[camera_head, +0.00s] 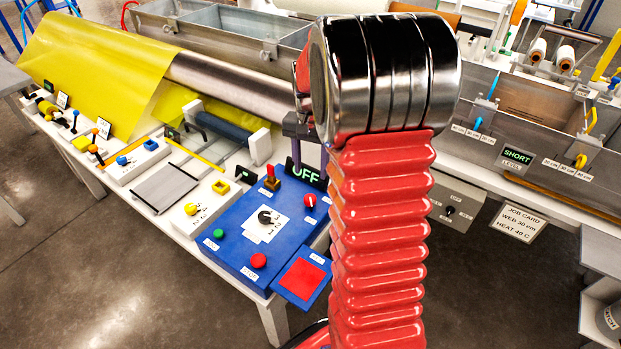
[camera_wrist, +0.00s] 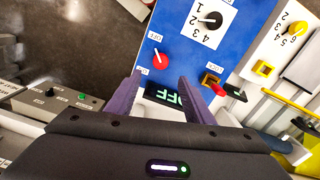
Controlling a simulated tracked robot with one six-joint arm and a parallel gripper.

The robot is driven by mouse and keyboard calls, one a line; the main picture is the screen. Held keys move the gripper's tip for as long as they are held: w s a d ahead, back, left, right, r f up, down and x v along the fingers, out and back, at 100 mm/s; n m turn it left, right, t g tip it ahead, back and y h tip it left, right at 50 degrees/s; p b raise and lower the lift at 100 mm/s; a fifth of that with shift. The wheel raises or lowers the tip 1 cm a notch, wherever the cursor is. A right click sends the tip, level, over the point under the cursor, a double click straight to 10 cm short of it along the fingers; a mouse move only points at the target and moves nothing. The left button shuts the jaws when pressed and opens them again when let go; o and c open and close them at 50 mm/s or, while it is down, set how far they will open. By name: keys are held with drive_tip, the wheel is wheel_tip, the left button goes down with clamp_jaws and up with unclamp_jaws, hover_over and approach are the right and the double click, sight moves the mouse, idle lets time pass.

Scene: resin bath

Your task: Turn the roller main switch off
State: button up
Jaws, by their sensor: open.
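The blue control panel (camera_head: 255,235) stands at the front of the bench. It bears a black pointer dial (camera_head: 265,217), a red rotary knob (camera_head: 310,200), a red upright lever (camera_head: 270,175) in a brown mount and a display (camera_head: 304,174) reading OFF. My gripper (camera_head: 308,150) is above the panel's back, partly hidden by my arm. In the wrist view my gripper (camera_wrist: 154,80) is open and empty. The red knob (camera_wrist: 160,60) is just beyond its fingertips; the lever (camera_wrist: 214,84) is right of them.
A green button (camera_head: 218,233), a red button (camera_head: 258,261) and a red square pad (camera_head: 302,280) are at the panel's front. A yellow pointer dial (camera_head: 192,209) is to the left. The yellow web (camera_head: 95,75) and steel roller (camera_head: 235,85) lie behind. Grey floor is open in front.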

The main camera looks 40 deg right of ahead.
sight(310, 198)
drive_tip(key=shift+r, duration=1.25)
drive_tip(key=shift+s+a+f+n+t+h, duration=0.2)
drive_tip(key=shift+s+a+n+t+h, duration=0.15)
drive_tip(key=shift+s+n+t, duration=0.55)
drive_tip(key=shift+s+a+f+n+t+h, duration=0.2)
drive_tip(key=shift+s+a+n+t, duration=0.3)
drive_tip(key=shift+s+n, duration=0.75)
drive_tip(key=shift+s+a+f+n+t+h, duration=0.15)
drive_tip(key=shift+s+a+n+t+h, duration=0.4)
drive_tip(key=shift+n, duration=0.8)
drive_tip(key=shift+s+d, duration=0.1)
drive_tip(key=shift+d, duration=0.05)
drive_tip(key=shift+a+x, duration=0.15)
drive_tip(key=shift+x, duration=3.3)
drive_tip(key=shift+a+x, duration=0.15)
drive_tip(key=shift+x, duration=3.3)
